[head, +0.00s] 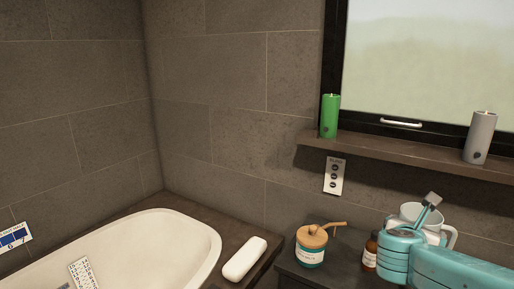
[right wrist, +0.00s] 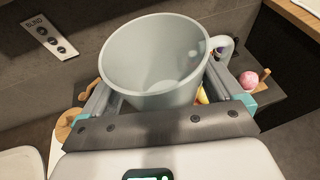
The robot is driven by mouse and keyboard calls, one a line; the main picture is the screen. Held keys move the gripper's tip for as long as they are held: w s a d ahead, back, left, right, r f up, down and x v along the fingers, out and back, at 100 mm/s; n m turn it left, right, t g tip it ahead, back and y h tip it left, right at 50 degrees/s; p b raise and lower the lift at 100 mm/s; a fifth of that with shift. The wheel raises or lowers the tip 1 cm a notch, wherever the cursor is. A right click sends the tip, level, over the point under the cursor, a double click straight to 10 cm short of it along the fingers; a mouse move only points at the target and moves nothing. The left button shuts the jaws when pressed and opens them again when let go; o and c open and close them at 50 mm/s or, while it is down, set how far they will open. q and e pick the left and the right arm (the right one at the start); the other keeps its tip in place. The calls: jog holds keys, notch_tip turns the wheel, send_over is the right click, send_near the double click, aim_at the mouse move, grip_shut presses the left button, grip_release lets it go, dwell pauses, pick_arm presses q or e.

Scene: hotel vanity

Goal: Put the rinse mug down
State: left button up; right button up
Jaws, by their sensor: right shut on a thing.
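The rinse mug (right wrist: 150,65) is pale grey-white with a wide open rim and a handle on the right side in the right wrist view. My right gripper (right wrist: 165,98) is shut around the mug's body, one finger on each side, and the mug looks empty inside. In the head view the mug (head: 447,237) is partly hidden behind my teal right wrist and gripper (head: 428,212), above the dark counter at lower right. I cannot tell whether its base touches the counter. My left gripper is not in view.
A teal jar (head: 310,256) with a wooden lid and a brown bottle (head: 370,252) stand left of the mug. A white bar-shaped object (head: 245,259) lies beside the tub (head: 150,235). Green (head: 330,116) and grey (head: 480,137) candles stand on the sill. A pink ball (right wrist: 248,80) shows near the handle.

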jog(key=shift+s+d+r+p, duration=0.1)
jog(key=shift+d+r+p, duration=0.1)
jog(key=shift+r+p, duration=0.6)
notch_tip(320, 180, down, 2)
jog(key=p, duration=0.3)
jog(key=shift+f, duration=0.25)
jog(key=s+a+f+n+t+y+p, duration=0.1)
jog(key=a+f+n+t+y+p, duration=0.2)
jog(key=a+f+n+y+p, duration=0.45)
jog(key=s+a+n+y+b, duration=0.1)
jog(key=s+a+y+b, duration=0.1)
jog(key=s+a, duration=0.4)
jog(key=shift+a+t, duration=0.4)
jog(key=shift+a, duration=0.75)
jog(key=shift+f, duration=0.15)
jog(key=shift+s, duration=0.15)
